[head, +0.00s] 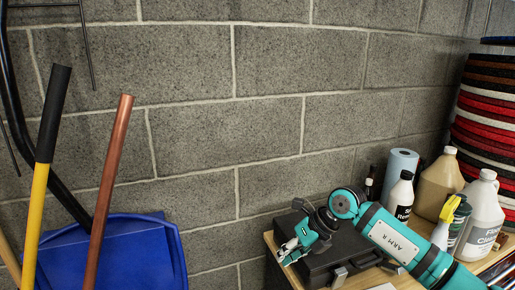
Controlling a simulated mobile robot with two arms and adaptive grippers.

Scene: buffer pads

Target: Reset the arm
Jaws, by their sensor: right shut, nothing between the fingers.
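My right arm, teal with a label on it, comes in from the lower right over the wooden table (270,242). It bends at the wrist, and my right gripper (287,252) points down and left beside a black case (338,255). The gripper is shut with nothing held. I cannot tell whether it touches the case. My left arm and gripper are not in view.
Several bottles, including a white jug (482,215), a tan jug (438,185) and a black bottle (399,197), crowd the table's right. A blue roll (402,160) stands behind. Stacked buffer pads (488,120) rise at far right. A blue bin (130,255) and poles stand left.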

